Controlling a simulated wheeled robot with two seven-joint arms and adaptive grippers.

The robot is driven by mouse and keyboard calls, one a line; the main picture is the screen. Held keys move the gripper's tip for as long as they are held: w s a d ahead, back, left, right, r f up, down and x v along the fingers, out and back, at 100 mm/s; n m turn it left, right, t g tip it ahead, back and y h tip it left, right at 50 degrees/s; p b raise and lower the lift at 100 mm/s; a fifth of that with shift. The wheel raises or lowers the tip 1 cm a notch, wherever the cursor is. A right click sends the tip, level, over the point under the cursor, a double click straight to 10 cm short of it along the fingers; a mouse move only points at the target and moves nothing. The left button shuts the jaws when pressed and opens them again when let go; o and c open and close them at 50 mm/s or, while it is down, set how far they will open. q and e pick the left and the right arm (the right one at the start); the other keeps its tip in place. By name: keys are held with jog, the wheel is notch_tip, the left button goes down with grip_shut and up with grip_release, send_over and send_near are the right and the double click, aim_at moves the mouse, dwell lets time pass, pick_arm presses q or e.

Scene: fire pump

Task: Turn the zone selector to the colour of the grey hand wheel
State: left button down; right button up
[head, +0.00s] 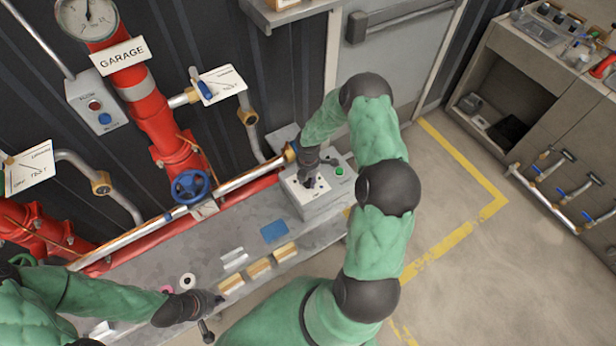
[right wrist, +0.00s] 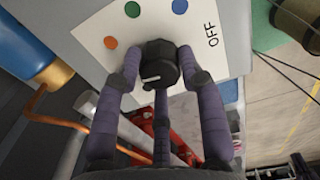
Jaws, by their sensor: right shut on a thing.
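The zone selector is a black knob (right wrist: 158,66) with a white mark, on a white plate (right wrist: 95,22) with orange, green and blue dots and the word OFF. My right gripper (right wrist: 160,75) is shut on this knob, its purple-grey fingers around it. In the head view, my right gripper (head: 309,178) reaches down onto the grey selector box (head: 325,206) and hides most of the knob. The hand wheel (head: 190,186) that shows on the pipes looks blue; I see no clearly grey one. My left gripper (head: 212,301) hangs low over the bench edge; its finger opening is unclear.
The grey bench (head: 165,258) carries a blue pad (head: 274,230), a white ring (head: 188,281) and several tan blocks. Red pipes and a GARAGE sign (head: 122,57) stand behind. A green button (head: 339,171) is on the selector box.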

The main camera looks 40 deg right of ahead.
aim_at(308, 180)
jog(key=shift+n+p, duration=0.35)
jog(key=shift+n, duration=0.45)
jog(key=o, duration=1.1)
jog(key=shift+o, duration=0.2)
notch_tip(308, 180, up, 12)
